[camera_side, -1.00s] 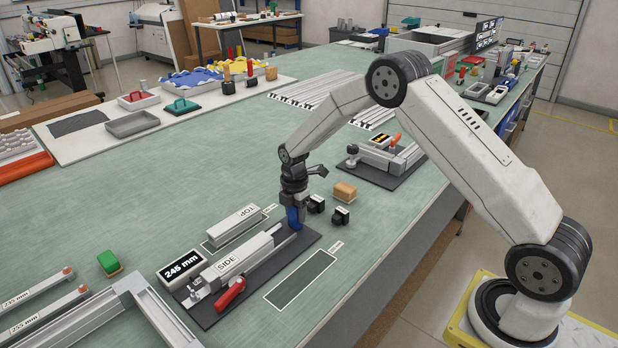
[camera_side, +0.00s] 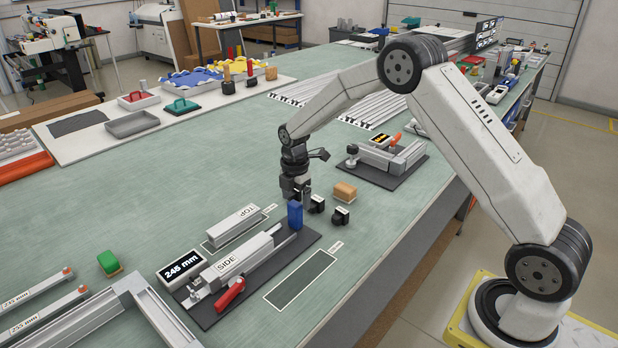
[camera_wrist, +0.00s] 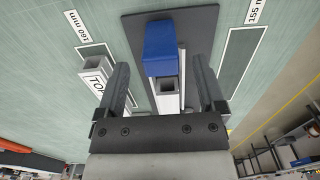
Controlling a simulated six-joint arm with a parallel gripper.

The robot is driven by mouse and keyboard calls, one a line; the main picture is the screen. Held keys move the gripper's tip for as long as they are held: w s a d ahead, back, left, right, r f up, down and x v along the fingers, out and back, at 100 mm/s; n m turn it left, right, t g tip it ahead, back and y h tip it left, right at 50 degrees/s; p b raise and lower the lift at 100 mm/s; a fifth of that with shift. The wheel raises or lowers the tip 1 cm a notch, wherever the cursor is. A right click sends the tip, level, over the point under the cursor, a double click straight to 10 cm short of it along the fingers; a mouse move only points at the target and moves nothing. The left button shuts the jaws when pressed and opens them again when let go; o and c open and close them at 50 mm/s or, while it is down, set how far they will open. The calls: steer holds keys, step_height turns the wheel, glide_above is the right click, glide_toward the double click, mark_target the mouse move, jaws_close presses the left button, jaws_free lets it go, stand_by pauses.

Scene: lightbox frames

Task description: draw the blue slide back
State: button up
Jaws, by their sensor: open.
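The blue slide (camera_side: 295,214) stands upright at the far end of the measuring fixture (camera_side: 300,246), on its rail. The slide also shows in the wrist view (camera_wrist: 162,50), beyond and between my fingers. My gripper (camera_side: 296,198) is open and empty, pointing down just above the slide, with a finger to each side of it in the wrist view. The bar marked SIDE (camera_side: 236,258) lies along the fixture, with its end short of the slide. A red lever (camera_side: 230,294) is at the fixture's near end. The display (camera_side: 184,270) reads 245 mm.
A bar marked TOP (camera_side: 235,225) lies beside the fixture, and a dark outlined patch (camera_side: 300,279) is on the other side. Open bench lies to the left.

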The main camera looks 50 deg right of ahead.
mark_target(297, 204)
steer(key=shift+r, duration=1.55)
steer(key=shift+s+a+r+m, duration=0.2)
steer(key=shift+s+r+m, duration=0.05)
steer(key=shift+s+m, duration=0.15)
steer(key=s+a+r+m+t, duration=0.1)
steer(key=s+a+m, duration=0.2)
steer(key=s+m, duration=0.5)
steer(key=s+a+r+m+t, duration=0.1)
steer(key=s+a+r+m, duration=0.1)
steer(key=s+m, duration=0.7)
steer(key=s+a, duration=0.1)
steer(key=s, duration=0.5)
steer(key=shift+s+a+t, duration=0.15)
steer(key=shift+a+t, duration=0.15)
steer(key=shift+a, duration=0.05)
